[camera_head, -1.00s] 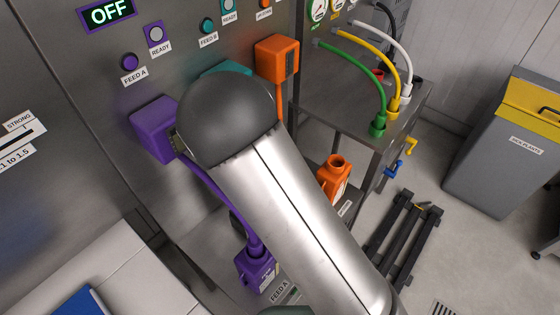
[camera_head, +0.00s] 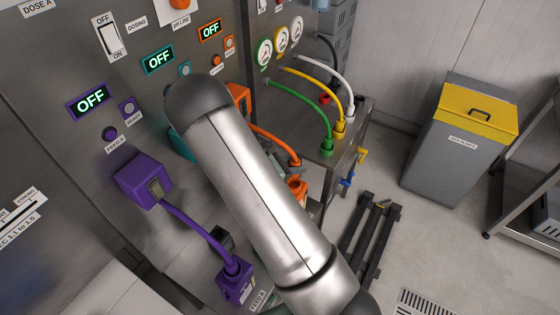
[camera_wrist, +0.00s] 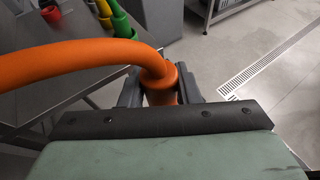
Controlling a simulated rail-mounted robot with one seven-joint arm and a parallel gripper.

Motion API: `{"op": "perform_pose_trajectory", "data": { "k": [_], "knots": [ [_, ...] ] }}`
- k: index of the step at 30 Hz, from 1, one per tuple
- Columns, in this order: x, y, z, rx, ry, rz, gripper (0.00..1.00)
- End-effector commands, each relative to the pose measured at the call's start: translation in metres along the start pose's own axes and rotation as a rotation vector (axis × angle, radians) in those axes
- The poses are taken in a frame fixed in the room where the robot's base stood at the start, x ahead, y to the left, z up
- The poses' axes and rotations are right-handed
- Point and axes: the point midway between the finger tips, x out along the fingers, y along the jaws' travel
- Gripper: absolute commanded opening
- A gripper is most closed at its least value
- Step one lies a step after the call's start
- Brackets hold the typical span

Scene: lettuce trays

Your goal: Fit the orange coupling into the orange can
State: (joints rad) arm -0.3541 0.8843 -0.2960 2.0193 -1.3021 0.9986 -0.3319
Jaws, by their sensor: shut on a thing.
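The orange coupling (camera_wrist: 162,85) stands between the two fingers of my gripper (camera_wrist: 161,92) in the wrist view, and the gripper is shut on it. A thick orange hose (camera_wrist: 75,58) curves into its top from the left. In the head view the coupling (camera_head: 295,161) shows at the hose's end, just right of my arm. The orange can (camera_head: 298,188) is directly below it, partly hidden by my arm. I cannot tell whether the coupling touches the can's mouth. The can is not clearly visible in the wrist view.
The purple hose (camera_head: 198,228) runs from a purple box to a purple can (camera_head: 235,283) at left. A steel bench (camera_head: 350,123) carries green, yellow and white hoses behind the orange can. A black stand (camera_head: 370,232) and a yellow-lidded bin (camera_head: 455,145) stand on the floor at right.

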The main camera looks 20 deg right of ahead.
Motion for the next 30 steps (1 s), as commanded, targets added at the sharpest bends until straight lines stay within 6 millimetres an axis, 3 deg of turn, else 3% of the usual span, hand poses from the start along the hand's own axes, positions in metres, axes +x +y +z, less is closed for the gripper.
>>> {"op": "perform_pose_trajectory", "data": {
  "k": [15,30],
  "knots": [
    [0.019,0.001,-0.046,-0.002,-0.001,0.004,0.06],
    [0.020,0.001,-0.050,-0.002,-0.001,0.005,0.06]
  ]
}}
